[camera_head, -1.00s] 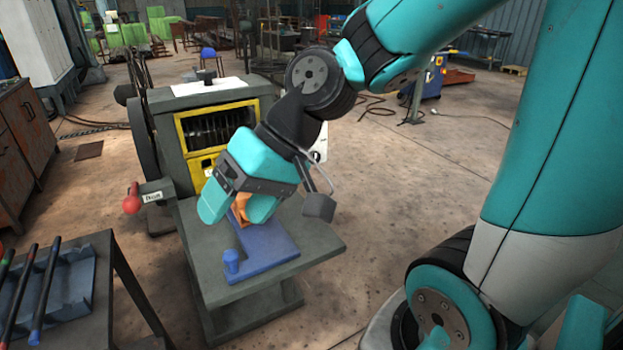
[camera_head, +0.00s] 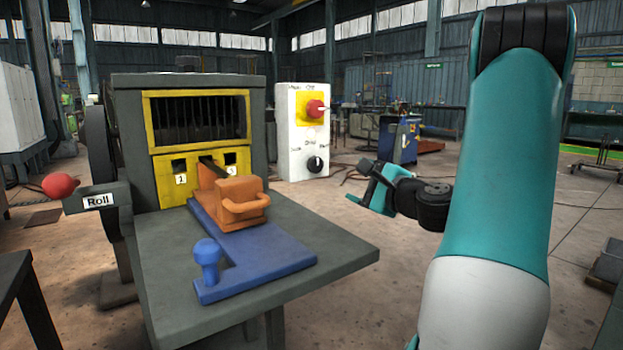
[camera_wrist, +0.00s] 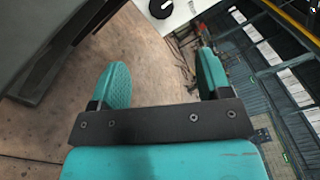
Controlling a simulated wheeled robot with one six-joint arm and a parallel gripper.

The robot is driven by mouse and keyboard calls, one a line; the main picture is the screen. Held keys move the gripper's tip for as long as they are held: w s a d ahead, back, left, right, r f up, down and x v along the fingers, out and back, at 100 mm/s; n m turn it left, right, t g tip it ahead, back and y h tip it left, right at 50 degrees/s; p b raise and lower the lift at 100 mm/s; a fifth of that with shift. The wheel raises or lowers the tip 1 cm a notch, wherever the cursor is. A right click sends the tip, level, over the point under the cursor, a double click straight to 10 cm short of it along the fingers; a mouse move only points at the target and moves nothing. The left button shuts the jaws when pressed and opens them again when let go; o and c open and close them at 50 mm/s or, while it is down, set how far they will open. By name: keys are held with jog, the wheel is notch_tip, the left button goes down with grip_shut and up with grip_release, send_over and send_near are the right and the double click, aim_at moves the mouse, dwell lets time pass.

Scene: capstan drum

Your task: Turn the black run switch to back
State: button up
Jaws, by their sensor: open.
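The black run switch (camera_head: 315,164) is a round knob with a white pointer mark, low on the front of a white control box (camera_head: 291,140). Small labels sit around it, too small to read surely. In the wrist view the knob (camera_wrist: 161,8) shows at the top edge, partly cut off, beyond and between my fingers. My gripper (camera_head: 366,188) is to the right of the box and apart from it. Its two teal fingers are spread with nothing between them in the wrist view (camera_wrist: 160,85).
A red mushroom button (camera_head: 316,108) on a yellow plate sits above the knob. Left of the box stands the grey machine (camera_head: 130,140) with its table (camera_head: 345,249), blue slide (camera_head: 270,250), orange block (camera_head: 240,203) and red-balled lever (camera_head: 58,186). Open floor lies around my gripper.

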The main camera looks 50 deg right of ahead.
aim_at(318, 166)
jog(key=p+x, duration=0.6)
jog(key=x, duration=1.1)
jog(key=shift+r, duration=0.1)
jog(key=shift+s, duration=0.1)
jog(key=c, duration=0.9)
